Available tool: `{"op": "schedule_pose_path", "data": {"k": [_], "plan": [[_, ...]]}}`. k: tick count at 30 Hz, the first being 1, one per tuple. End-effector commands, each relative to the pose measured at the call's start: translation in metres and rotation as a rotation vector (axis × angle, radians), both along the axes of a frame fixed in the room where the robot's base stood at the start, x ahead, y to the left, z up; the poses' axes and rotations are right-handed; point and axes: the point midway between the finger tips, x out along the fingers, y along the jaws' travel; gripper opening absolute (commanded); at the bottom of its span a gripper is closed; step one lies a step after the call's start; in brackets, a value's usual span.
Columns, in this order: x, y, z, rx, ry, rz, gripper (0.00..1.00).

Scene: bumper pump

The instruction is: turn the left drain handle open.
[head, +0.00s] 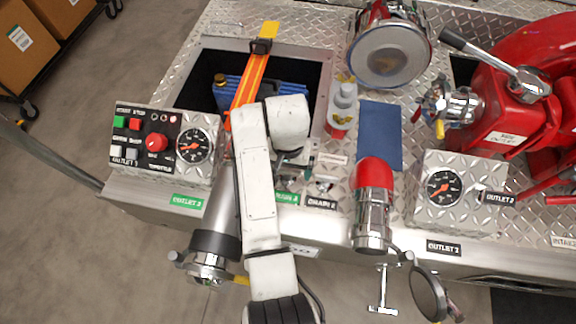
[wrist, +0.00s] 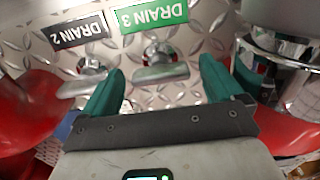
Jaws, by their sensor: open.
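The left drain handle (wrist: 161,72) is a small metal lever by the green DRAIN 3 label (wrist: 150,15), which appears upside down in the wrist view. Its bar lies roughly crosswise in that view. My gripper (wrist: 162,84) is open, with one teal finger on each side of this handle. I cannot tell whether either finger touches it. The right drain handle (wrist: 85,80), by the black DRAIN 2 label (wrist: 79,32), is outside the fingers and partly covered by one. In the head view my arm hides most of the left handle; the green label (head: 287,198) shows beside the arm.
A control box (head: 165,145) is at left, a gauge box (head: 460,190) at right. An open bin (head: 205,85) lies behind.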

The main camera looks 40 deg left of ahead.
Motion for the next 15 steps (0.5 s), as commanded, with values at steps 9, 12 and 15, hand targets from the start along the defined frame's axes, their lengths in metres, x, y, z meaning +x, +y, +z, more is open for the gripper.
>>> {"op": "schedule_pose_path", "data": {"k": [9,12,15], "plan": [[0.0001,0.0001,0.0004,0.0,0.0,0.0,0.72],[0.0002,0.0,0.0005,0.001,-0.001,0.0,0.62],[0.0002,0.0,0.0005,0.001,-0.001,0.0,0.52]]}}
